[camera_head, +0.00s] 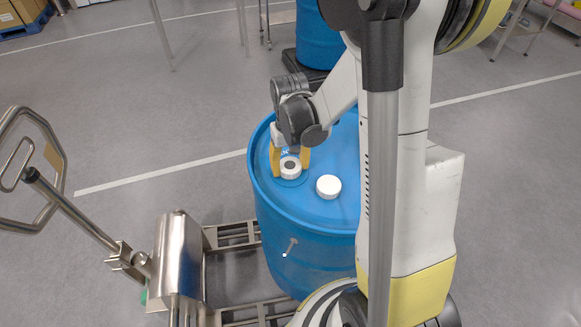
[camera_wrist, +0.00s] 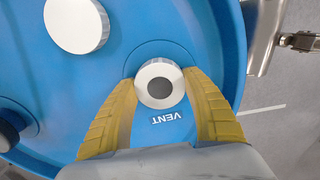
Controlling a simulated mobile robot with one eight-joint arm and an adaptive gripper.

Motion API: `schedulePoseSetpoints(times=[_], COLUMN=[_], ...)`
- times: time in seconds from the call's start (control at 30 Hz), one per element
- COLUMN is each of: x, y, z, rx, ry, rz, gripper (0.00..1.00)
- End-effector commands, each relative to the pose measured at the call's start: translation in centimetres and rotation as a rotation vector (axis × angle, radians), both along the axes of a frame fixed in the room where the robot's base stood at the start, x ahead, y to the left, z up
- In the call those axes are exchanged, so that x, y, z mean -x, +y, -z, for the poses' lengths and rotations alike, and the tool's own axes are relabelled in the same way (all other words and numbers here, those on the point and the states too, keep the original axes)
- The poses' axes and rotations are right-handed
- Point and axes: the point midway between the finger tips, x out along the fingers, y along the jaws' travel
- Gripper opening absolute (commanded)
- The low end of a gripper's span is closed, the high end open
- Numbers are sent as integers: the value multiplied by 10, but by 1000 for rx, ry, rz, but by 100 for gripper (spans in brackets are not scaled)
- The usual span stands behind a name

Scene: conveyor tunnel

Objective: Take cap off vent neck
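In the wrist view the fingertips (camera_wrist: 160,80) lie against both sides of the cap, with no clear gap.
A plain white cap (camera_head: 328,187) stands close by on the lid. A steel drum trolley (camera_head: 180,255) with a handle stands left of the drum. Another blue drum (camera_head: 318,40) is behind. A dark fitting (camera_wrist: 6,134) shows at the wrist view's left edge. Open floor lies left.

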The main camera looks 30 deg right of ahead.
Motion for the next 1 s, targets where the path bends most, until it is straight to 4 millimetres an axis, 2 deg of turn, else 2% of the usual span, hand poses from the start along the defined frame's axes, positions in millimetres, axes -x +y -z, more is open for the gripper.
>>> schedulePoseSetpoints(times=[0.17, 0.4, 0.5, 0.83, 1.0], x=[0, 0, 0, 0, 0], y=[0, 0, 0, 0, 0], z=[0, 1, 0, 0, 1], rx=[0, 0, 0, 0, 0], ry=[0, 0, 0, 0, 0], rz=[-28, -362, -439, -481, -719], gripper=[20, 20, 20, 20, 20])
